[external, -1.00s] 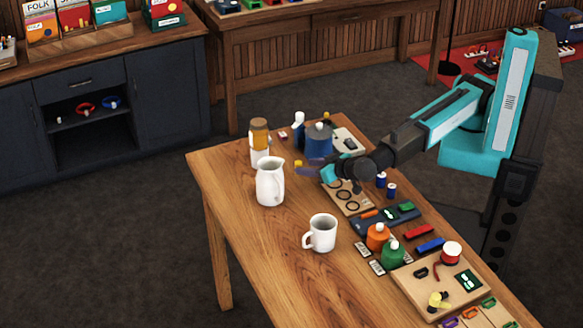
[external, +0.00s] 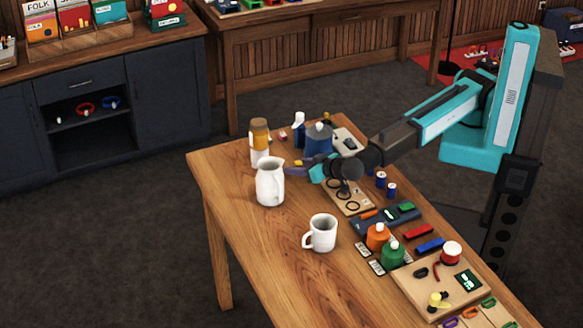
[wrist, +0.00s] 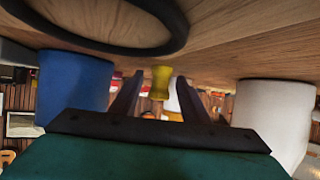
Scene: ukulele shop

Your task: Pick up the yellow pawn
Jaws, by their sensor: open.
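The small yellow pawn (external: 297,162) is on the wooden table, with the white pitcher (external: 270,182) and the blue canister (external: 318,141) near it. My gripper (external: 296,170) is low over the table beside the pawn, partly covering it. In the wrist view, which is upside down, the yellow pawn (wrist: 160,82) shows in the gap between the two dark fingers of my gripper (wrist: 158,95). The fingers are apart and hold nothing. I cannot tell how deep the pawn is between them.
In the wrist view the blue canister (wrist: 75,88) and the white pitcher (wrist: 272,115) flank the fingers. A jar with an orange band (external: 260,142) stands behind the pitcher. A tray with black rings (external: 352,202) lies under my arm. A white mug (external: 321,233) stands nearer.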

